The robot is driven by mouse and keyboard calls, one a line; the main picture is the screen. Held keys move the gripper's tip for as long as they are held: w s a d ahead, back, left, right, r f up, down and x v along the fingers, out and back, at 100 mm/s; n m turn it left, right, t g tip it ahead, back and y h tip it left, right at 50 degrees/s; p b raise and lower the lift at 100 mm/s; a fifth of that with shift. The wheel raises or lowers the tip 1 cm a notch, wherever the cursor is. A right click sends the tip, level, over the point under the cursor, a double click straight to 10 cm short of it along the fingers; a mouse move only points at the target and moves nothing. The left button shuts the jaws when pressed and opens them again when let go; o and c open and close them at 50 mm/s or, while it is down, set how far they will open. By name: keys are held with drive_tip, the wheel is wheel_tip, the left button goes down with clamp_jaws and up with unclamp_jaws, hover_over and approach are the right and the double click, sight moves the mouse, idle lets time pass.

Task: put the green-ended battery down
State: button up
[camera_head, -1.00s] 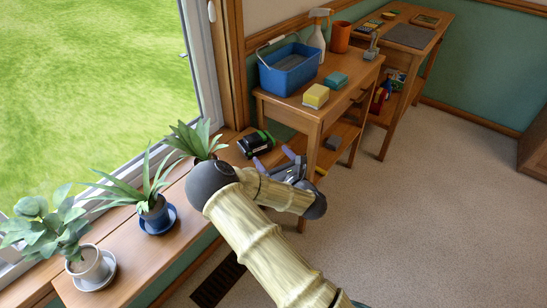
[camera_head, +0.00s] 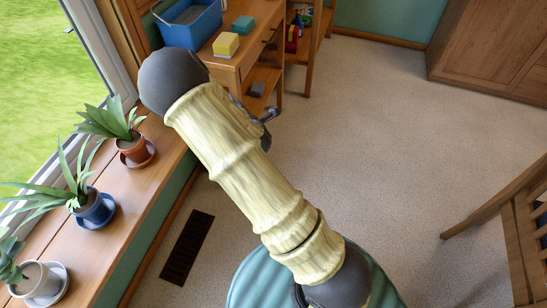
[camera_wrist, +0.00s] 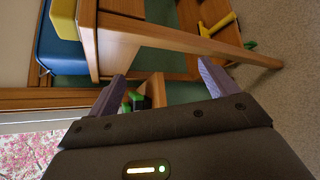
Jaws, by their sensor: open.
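The green-ended battery, a black block with bright green parts (camera_wrist: 136,101), shows small and partly covered in the wrist view. It is beyond my gripper's base, close beside the left finger, by a wooden surface. Whether it touches the finger I cannot tell. My gripper (camera_wrist: 163,76) is open, its two purple fingers wide apart with nothing clamped between the tips. In the head view only a dark part of my gripper (camera_head: 266,122) shows past my arm, and the battery is hidden there behind my arm.
The windowsill (camera_head: 120,202) carries several potted plants (camera_head: 92,207). A wooden table (camera_head: 262,38) holds a blue bucket (camera_head: 193,27), a yellow sponge (camera_head: 226,45) and a teal sponge (camera_head: 243,24). A chair (camera_head: 520,215) stands at the right. The carpet between is clear.

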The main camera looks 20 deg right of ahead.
drive_tip(key=s+r+m+g, duration=0.2)
drive_tip(key=s+m+g, duration=0.1)
drive_tip(key=s+m, duration=0.5)
drive_tip(key=s+d+r+m+g, duration=0.1)
drive_tip(key=s+r+m+g, duration=0.2)
drive_tip(key=s+m, duration=0.4)
drive_tip(key=s+r+m+g, duration=0.2)
drive_tip(key=s+m+g, duration=0.3)
drive_tip(key=s+m, duration=0.3)
drive_tip(key=s, duration=0.3)
drive_tip(key=shift+d+r+m, duration=0.15)
drive_tip(key=shift+d+m, duration=0.1)
drive_tip(key=shift+m, duration=0.05)
